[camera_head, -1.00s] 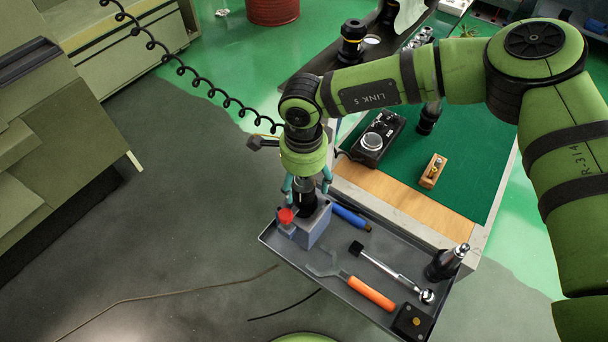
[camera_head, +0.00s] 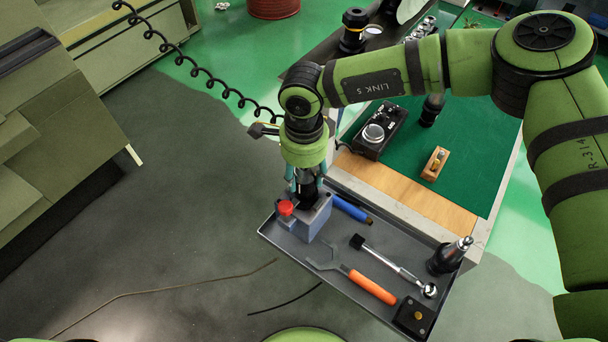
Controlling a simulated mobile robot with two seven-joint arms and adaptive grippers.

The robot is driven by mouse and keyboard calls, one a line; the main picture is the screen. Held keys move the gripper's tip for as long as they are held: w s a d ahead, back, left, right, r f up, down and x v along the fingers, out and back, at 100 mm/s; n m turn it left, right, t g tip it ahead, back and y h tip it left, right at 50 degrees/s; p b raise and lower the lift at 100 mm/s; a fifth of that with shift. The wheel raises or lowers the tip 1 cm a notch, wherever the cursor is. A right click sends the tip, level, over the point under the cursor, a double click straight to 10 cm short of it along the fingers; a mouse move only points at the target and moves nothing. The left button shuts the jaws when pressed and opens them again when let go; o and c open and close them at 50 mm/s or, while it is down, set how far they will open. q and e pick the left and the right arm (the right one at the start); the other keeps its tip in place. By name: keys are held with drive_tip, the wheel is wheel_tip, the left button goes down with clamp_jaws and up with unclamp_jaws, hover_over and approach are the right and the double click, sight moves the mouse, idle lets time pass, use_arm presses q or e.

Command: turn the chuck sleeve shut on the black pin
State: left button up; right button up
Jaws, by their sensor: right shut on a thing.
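A blue-grey block (camera_head: 318,217) with a red knob (camera_head: 286,208) stands at the left end of the grey tray (camera_head: 340,272). A black, upright cylindrical part (camera_head: 307,194), which looks like the chuck sleeve, rises from the block's top. My right gripper (camera_head: 306,186) points down over the block, its teal fingers closed around this black part. The fingers and wrist hide its upper portion. I cannot make out the black pin separately, nor how far the sleeve is turned. My left gripper is not in view.
The tray also holds a blue-handled tool (camera_head: 350,209), a ratchet (camera_head: 395,266), an orange-handled fork wrench (camera_head: 371,286), a black tool holder (camera_head: 448,256) and a black box (camera_head: 414,317). A green-matted bench (camera_head: 470,150) borders the tray. A coiled black cable (camera_head: 205,78) hangs behind my wrist.

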drive_tip(key=m+b, duration=0.3)
drive_tip(key=b, duration=0.1)
drive_tip(key=m+b, duration=0.3)
drive_tip(key=b, duration=0.2)
drive_tip(key=m+b, duration=0.3)
drive_tip(key=b, duration=0.2)
drive_tip(key=shift+f, duration=0.4)
drive_tip(key=shift+s+r+m+b, duration=0.1)
drive_tip(key=shift+r+m+b, duration=0.15)
drive_tip(key=shift+m+b, duration=1)
drive_tip(key=o, duration=1.2)
drive_tip(key=shift+c, duration=0.2)
drive_tip(key=shift+r, duration=0.15)
drive_tip(key=shift+r, duration=0.2)
wheel_tip(320, 180, up, 12)
drive_tip(key=shift+f, duration=0.25)
